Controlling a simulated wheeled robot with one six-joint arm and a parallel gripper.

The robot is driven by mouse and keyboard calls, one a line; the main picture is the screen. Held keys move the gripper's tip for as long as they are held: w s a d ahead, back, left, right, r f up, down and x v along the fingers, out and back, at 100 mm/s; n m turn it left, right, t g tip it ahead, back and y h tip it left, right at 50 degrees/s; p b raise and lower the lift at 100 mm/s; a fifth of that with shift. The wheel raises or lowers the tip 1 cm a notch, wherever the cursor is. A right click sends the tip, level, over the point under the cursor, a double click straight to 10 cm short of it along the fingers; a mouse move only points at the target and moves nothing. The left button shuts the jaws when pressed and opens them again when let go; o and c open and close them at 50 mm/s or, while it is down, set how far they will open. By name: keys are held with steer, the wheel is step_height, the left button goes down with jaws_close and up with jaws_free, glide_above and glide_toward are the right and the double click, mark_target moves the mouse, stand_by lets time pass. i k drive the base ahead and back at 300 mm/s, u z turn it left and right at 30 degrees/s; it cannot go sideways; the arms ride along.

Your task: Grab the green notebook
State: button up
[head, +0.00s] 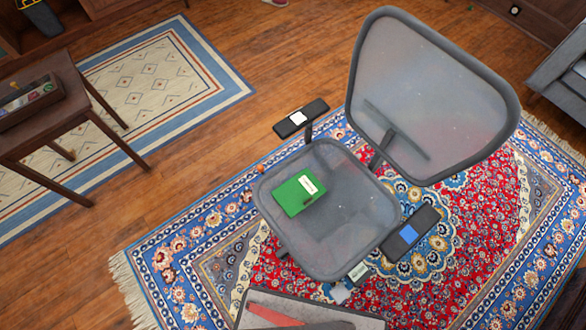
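The green notebook (292,196) lies flat on the seat of a grey mesh office chair (340,225), toward the seat's left side. It has a white label near its upper right corner and a small dark mark by its lower right edge. Nothing covers it. My gripper is not in this view.
The chair's tall mesh back (430,90) rises right of the notebook. A small wooden table (85,95) with a tray stands at the left. Patterned rugs cover much of the wood floor. A grey box-like object (350,318) sits at the bottom edge. A grey sofa (562,75) is at the right.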

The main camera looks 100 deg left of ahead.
mark_target(298, 193)
steer(key=u, duration=0.05)
steer(key=k, duration=0.35)
steer(key=u, duration=5.6)
steer(key=k, duration=1.15)
steer(key=z, duration=1.65)
steer(key=i, duration=0.35)
steer(key=z, duration=0.05)
